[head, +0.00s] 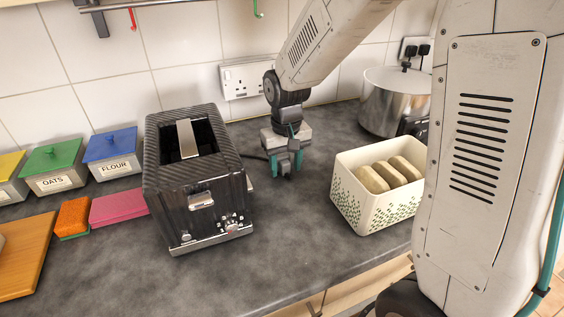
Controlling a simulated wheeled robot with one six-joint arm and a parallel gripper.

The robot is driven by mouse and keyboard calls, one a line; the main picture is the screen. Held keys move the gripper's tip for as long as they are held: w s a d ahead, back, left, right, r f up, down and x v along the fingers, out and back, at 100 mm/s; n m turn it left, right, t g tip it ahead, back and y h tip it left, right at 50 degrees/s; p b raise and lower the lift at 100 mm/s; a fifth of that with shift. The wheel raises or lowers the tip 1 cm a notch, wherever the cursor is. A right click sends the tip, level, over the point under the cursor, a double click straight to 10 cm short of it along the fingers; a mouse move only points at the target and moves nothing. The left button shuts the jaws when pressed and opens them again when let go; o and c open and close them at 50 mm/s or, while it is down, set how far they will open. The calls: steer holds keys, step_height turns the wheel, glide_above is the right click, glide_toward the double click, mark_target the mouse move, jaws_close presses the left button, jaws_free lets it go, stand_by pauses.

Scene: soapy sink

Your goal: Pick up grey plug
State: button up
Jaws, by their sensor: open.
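My gripper (287,168) is open, with teal fingers pointing down, low over the worktop between the toaster and the cream basket. A dark cable (255,156) comes from the right side of the black toaster (197,185) and leads to my gripper. I cannot make out a grey plug clearly. The end of the cable is hidden at or behind the fingers, and I cannot tell whether anything lies between them.
A cream basket (372,212) with bread rolls stands right of my gripper. A steel pot (393,105) is behind it. A white wall socket (245,80) is on the tiles behind. Storage tins and sponges sit at left. The worktop in front of my gripper is clear.

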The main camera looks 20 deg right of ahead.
mark_target(286, 164)
steer(key=shift+f, duration=0.2)
steer(key=c, duration=1)
steer(key=shift+r, duration=0.15)
steer(key=shift+r, duration=0.25)
steer(key=r, duration=0.3)
steer(key=shift+s+a, duration=0.1)
steer(key=shift+s, duration=0.1)
steer(key=s+a, duration=0.1)
steer(key=s, duration=0.4)
steer(key=s+a, duration=0.1)
steer(key=s, duration=0.4)
steer(key=s+a+r, duration=0.1)
steer(key=s+a, duration=0.1)
steer(key=s, duration=0.3)
steer(key=shift+r, duration=0.1)
